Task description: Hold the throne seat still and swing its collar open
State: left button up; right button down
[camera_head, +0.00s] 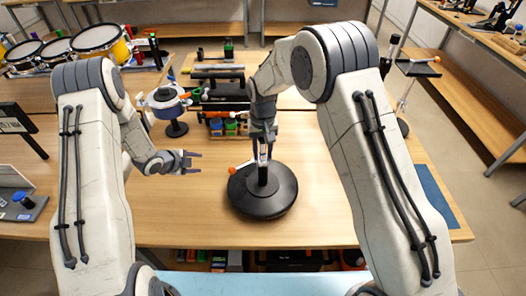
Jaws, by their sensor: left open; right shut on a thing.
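The throne seat (281,198) is a round black disc lying on the wooden table, with a short upright piece (262,174) at its centre. An orange-tipped lever (240,168) sticks out to the left from this piece; it looks like part of the collar. My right gripper (263,142) points down and is shut on the top of the upright piece. Its fingers hide part of it, so I cannot tell collar from stem there. My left gripper (195,161) is open and empty, above the table to the left of the seat and apart from it.
Behind my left gripper stands a round grey device with orange parts (165,100) on a black base. A dark rack (220,93) with coloured bins is behind the seat. Drums (97,38) stand at the back left. A blue mat (436,198) lies at the right edge. The table front is clear.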

pick_arm(q)
notch_tip(320, 180, up, 2)
jog(key=w+g+y, duration=0.1)
jog(key=w+y, duration=0.1)
jog(key=y, duration=0.1)
notch_tip(320, 180, up, 10)
jog(key=n+g+y, duration=0.1)
jog(key=g, duration=0.5)
send_over(231, 168)
jog(key=shift+d+r, duration=0.1)
jog(key=shift+r, duration=0.05)
jog(key=shift+f, duration=2)
jog(key=shift+w, duration=0.1)
grip_shut()
